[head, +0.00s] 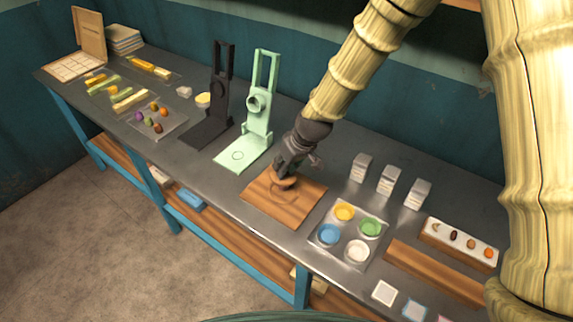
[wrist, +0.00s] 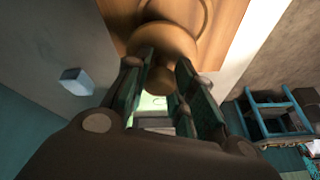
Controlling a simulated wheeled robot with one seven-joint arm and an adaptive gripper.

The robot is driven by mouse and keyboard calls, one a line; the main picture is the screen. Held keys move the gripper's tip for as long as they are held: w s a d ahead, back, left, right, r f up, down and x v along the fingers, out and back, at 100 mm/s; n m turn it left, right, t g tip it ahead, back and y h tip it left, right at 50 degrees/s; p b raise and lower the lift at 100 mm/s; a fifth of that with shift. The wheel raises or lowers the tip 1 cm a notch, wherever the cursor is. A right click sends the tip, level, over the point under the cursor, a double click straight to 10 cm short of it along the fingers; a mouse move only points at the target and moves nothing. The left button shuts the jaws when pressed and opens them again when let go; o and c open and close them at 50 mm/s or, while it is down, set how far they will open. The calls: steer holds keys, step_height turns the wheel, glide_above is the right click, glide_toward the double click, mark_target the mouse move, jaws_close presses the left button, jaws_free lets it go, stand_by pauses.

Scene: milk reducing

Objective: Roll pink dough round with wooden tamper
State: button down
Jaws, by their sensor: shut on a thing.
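My gripper (head: 283,170) is over a wooden board (head: 262,208) near the middle of the bench. It is shut on the wooden tamper (head: 284,183), whose round base is low at the board. In the wrist view the tamper (wrist: 165,42) stands between the fingers, with its knob gripped and its wide round base against the board (wrist: 215,20). A ring-shaped groove shows on the board beside the tamper. I see no pink dough in either view; it may be hidden under the tamper, but I cannot tell.
A mint-green press (head: 250,120) and a black press (head: 212,100) stand left of the board. A tray (head: 325,241) with yellow, green, blue and white cups lies to its right. Several small white boxes (head: 388,181) stand behind that tray. A wooden block (head: 436,270) lies further right.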

steer(key=shift+s+a, duration=0.1)
steer(key=shift+s, duration=0.25)
steer(key=shift+s, duration=0.15)
steer(key=shift+d+p, duration=0.4)
steer(key=shift+d, duration=0.25)
steer(key=shift+w+a+f, duration=0.1)
steer(key=shift+w, duration=0.5)
steer(key=shift+s+a+f, duration=0.1)
steer(key=shift+a, duration=0.4)
steer(key=shift+s, duration=0.25)
steer(key=shift+s+d+f, duration=0.1)
steer(key=shift+s, duration=0.15)
steer(key=shift+p, duration=0.35)
